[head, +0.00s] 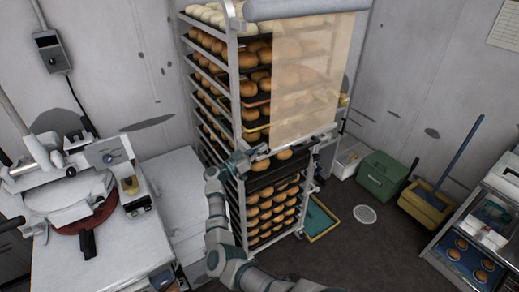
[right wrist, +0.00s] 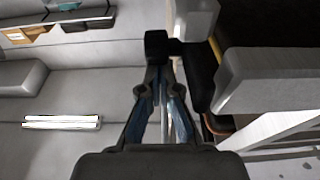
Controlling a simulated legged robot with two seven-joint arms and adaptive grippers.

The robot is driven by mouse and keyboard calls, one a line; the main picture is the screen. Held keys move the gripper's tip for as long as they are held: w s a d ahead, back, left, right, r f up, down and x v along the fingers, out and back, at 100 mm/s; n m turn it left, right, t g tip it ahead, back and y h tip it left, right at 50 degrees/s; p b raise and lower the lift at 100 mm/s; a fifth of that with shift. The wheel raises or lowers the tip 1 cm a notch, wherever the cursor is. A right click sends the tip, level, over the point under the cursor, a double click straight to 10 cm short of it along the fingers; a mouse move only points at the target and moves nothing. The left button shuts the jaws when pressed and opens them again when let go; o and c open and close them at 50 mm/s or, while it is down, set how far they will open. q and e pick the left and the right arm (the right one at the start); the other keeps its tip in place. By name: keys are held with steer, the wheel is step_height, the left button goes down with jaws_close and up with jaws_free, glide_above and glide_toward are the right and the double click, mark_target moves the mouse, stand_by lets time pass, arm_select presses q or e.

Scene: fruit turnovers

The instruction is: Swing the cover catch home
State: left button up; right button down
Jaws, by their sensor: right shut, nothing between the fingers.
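The cover (head: 300,75) is a see-through tan sheet hanging from a grey roller (head: 300,8) over the upper front of the bun rack (head: 234,90). Its lower edge ends at a pale bar (head: 305,138). My right gripper (head: 240,158) is at the rack's left front post, near the bar's left end. In the right wrist view its fingers (right wrist: 160,75) are shut and empty. A small black block (right wrist: 157,43), apparently the catch, stands just beyond the fingertips, with a short black piece running right from it. I cannot tell whether they touch. My left gripper is out of view.
The rack holds several trays of buns. A white worktop (head: 120,250) with a slicer-like machine stands left. A green box (head: 382,174), a yellow bucket (head: 425,204) and a tray cabinet (head: 480,230) are right.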

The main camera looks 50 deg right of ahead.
steer(key=shift+s+d+f, duration=0.15)
steer(key=shift+d+f, duration=0.1)
steer(key=shift+d, duration=0.2)
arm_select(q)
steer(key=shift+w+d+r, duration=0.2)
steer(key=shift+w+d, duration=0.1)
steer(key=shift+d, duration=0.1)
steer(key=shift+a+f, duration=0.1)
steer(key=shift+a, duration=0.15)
arm_select(e)
steer(key=shift+a+r, duration=0.1)
steer(key=shift+a, duration=0.25)
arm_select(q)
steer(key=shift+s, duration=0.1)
arm_select(e)
steer(key=shift+d, duration=0.1)
